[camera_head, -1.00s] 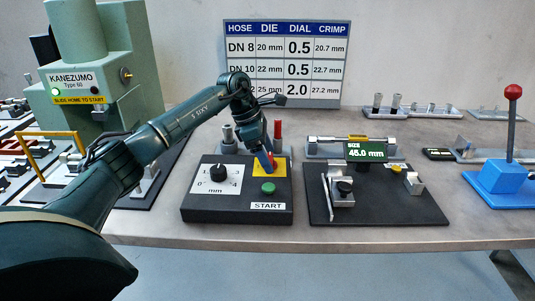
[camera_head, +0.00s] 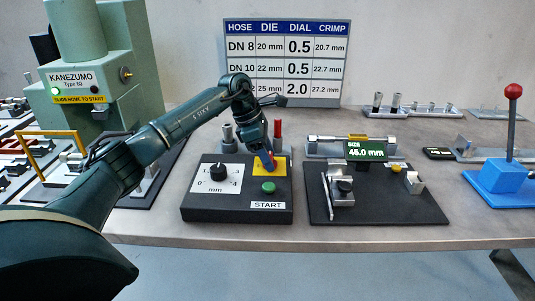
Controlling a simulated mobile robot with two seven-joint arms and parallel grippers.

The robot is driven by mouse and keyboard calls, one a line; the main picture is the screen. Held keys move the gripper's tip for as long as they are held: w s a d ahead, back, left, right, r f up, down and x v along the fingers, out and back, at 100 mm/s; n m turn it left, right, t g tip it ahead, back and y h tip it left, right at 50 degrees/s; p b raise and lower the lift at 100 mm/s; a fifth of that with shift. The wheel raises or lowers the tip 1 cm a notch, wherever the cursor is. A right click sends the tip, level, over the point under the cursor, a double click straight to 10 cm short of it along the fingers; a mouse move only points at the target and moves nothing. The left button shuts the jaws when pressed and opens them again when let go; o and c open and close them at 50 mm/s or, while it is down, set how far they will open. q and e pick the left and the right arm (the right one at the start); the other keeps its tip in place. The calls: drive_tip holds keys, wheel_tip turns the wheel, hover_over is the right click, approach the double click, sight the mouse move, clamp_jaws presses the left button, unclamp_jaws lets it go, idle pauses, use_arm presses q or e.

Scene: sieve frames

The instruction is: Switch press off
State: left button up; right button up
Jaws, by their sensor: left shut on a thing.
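The green press (camera_head: 95,50) stands at the back left, its small lamp lit green beside the KANEZUMO plate. A black control box (camera_head: 237,217) lies in front of it with a dial (camera_head: 218,173), a green START button (camera_head: 268,187) and a yellow plate (camera_head: 276,179). My left gripper (camera_head: 271,161) points down at the yellow plate, its fingers shut on a small red thing there. The gripper hides most of that red thing. My right gripper is not in view.
A measuring fixture (camera_head: 375,208) with a 45.0 mm display stands to the right. A blue block with a red-knobbed lever (camera_head: 500,177) is at the far right. A chart (camera_head: 285,62) stands behind. A yellow guard (camera_head: 48,146) and parts crowd the left.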

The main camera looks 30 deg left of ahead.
use_arm(q)
drive_tip(key=shift+n, duration=0.3)
drive_tip(key=n+t+y+p, duration=0.1)
drive_tip(key=n, duration=0.1)
drive_tip(key=shift+s+n, duration=0.1)
drive_tip(key=shift+n, duration=0.3)
drive_tip(key=n, duration=0.2)
drive_tip(key=n+t+y, duration=0.1)
drive_tip(key=n, duration=0.1)
drive_tip(key=shift+d+y, duration=0.15)
drive_tip(key=shift+y, duration=0.15)
drive_tip(key=n+y, duration=0.1)
drive_tip(key=n, duration=0.2)
drive_tip(key=n+y, duration=0.1)
drive_tip(key=n, duration=0.1)
drive_tip(key=shift+d+n, duration=0.15)
drive_tip(key=shift+n, duration=0.25)
drive_tip(key=shift+d+n+y+b, duration=0.1)
drive_tip(key=shift+n+y+b, duration=0.7)
drive_tip(key=shift+n, duration=1.5)
drive_tip(key=shift+g, duration=0.4)
drive_tip(key=o, duration=1)
drive_tip(key=v, duration=1.3)
drive_tip(key=shift+s+d+b, duration=0.15)
drive_tip(key=shift+b, duration=0.15)
